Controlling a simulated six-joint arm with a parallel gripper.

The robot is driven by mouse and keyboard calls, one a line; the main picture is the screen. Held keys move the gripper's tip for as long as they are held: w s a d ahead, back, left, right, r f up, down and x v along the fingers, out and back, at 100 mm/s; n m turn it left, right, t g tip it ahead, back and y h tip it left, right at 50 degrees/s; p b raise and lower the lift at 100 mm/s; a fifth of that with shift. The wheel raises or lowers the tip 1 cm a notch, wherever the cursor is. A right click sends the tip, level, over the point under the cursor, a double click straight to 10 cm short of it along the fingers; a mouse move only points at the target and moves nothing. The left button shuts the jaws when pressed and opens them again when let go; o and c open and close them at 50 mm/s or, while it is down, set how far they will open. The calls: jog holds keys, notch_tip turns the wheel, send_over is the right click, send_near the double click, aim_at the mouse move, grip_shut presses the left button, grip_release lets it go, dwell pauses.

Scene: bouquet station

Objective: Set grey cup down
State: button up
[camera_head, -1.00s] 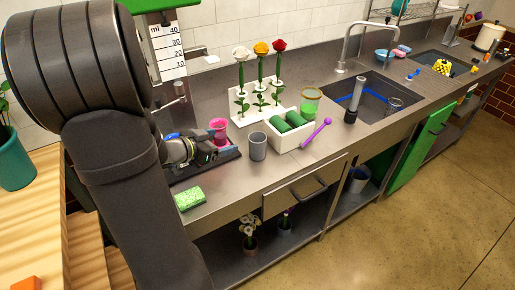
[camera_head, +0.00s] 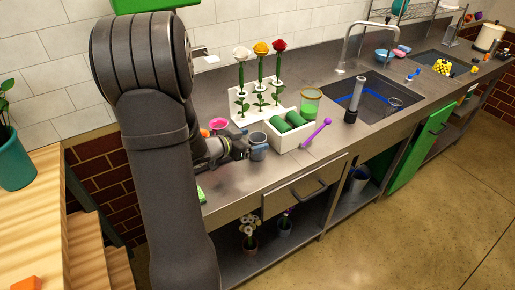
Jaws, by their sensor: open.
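The grey cup (camera_head: 258,146) stands upright on the steel counter, left of the white box with the green rolls. My gripper (camera_head: 243,147) is at the cup's left side with its jaws open. I cannot tell whether the fingers reach around the cup or only sit beside it. My arm hides the counter to the left of the gripper.
The white box (camera_head: 283,145) with green rolls is close on the cup's right, with a purple stick (camera_head: 317,132) beside it. A pink cup (camera_head: 218,124) is behind my gripper. A flower rack (camera_head: 246,117) stands at the back. The counter in front of the cup is clear.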

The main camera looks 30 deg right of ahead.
aim_at(263, 136)
jog(key=x, duration=0.5)
jog(key=shift+w+d, duration=0.1)
jog(key=shift+w, duration=0.1)
jog(key=c, duration=1.2)
jog(key=shift+r, duration=0.1)
jog(key=shift+r, duration=0.65)
jog(key=s+d+r, duration=0.3)
jog(key=s+r, duration=0.6)
jog(key=s, duration=0.2)
jog(key=shift+d+r, duration=0.3)
